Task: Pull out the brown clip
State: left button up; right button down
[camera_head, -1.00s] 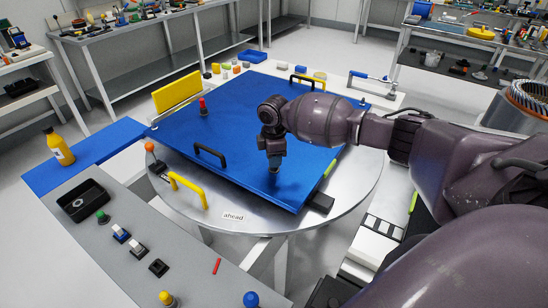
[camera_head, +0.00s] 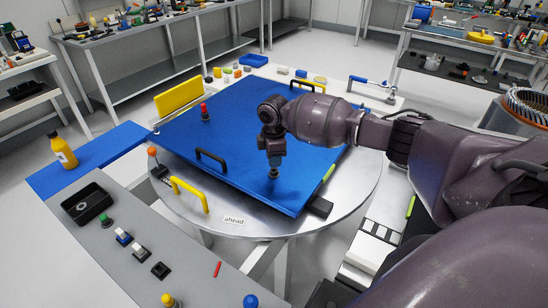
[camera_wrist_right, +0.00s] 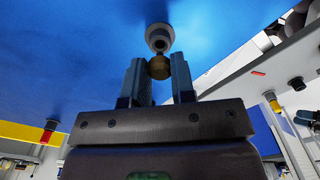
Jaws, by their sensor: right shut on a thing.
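The brown clip (camera_wrist_right: 159,68) shows in the right wrist view as a small round brown-gold piece, just below a pale grey ring-shaped part (camera_wrist_right: 160,37) at the blue panel. My right gripper (camera_head: 273,175) points down at the near right part of the large blue panel (camera_head: 240,115). In the right wrist view its two fingers (camera_wrist_right: 159,75) stand on either side of the clip and are shut on it. In the head view the clip is too small and covered to make out. My left gripper is not in view.
The panel lies on a round metal table (camera_head: 340,190). It carries a black handle (camera_head: 210,160) and a red knob (camera_head: 205,111). A yellow handle (camera_head: 188,194) stands by its near edge. A grey bench (camera_head: 110,265) with buttons is at the near left.

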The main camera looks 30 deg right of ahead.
jog(key=shift+r+p, duration=2.5)
jog(key=shift+r, duration=0.05)
jog(key=shift+r+p, duration=0.6)
jog(key=shift+p, duration=0.15)
